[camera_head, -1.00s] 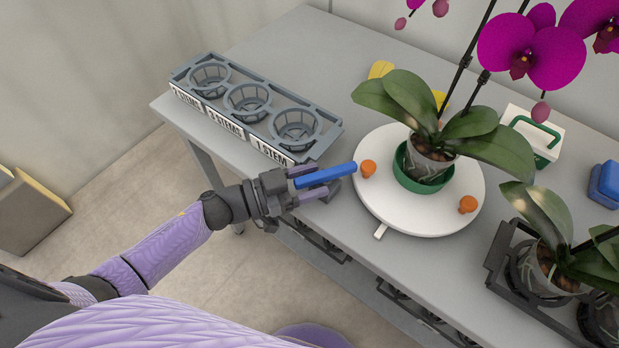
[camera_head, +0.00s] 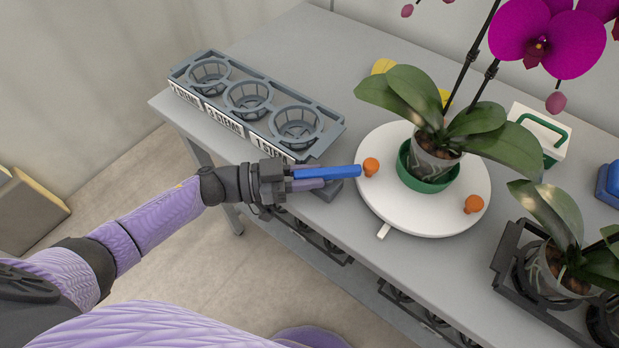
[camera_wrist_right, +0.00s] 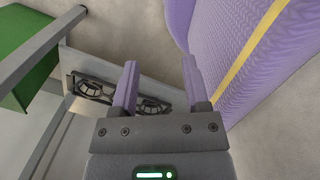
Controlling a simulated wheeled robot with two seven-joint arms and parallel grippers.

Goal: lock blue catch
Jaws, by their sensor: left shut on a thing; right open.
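The blue catch (camera_head: 336,172) is a blue bar at the left edge of the white round turntable (camera_head: 437,221), its tip pointing at an orange knob (camera_head: 371,167). My left gripper (camera_head: 306,178) is shut on the blue bar, coming from the left over the table's front edge. The grey base under the bar is partly hidden by my fingers. A potted orchid with magenta flowers stands in a green ring (camera_head: 423,179) on the turntable. My right gripper (camera_wrist_right: 158,88) is open and empty in the right wrist view, above the floor area.
A grey rack (camera_head: 257,106) with three empty baskets and stem labels lies behind my left gripper. A dark tray (camera_head: 508,263) of orchids stands at right, with a white box (camera_head: 539,135) behind.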

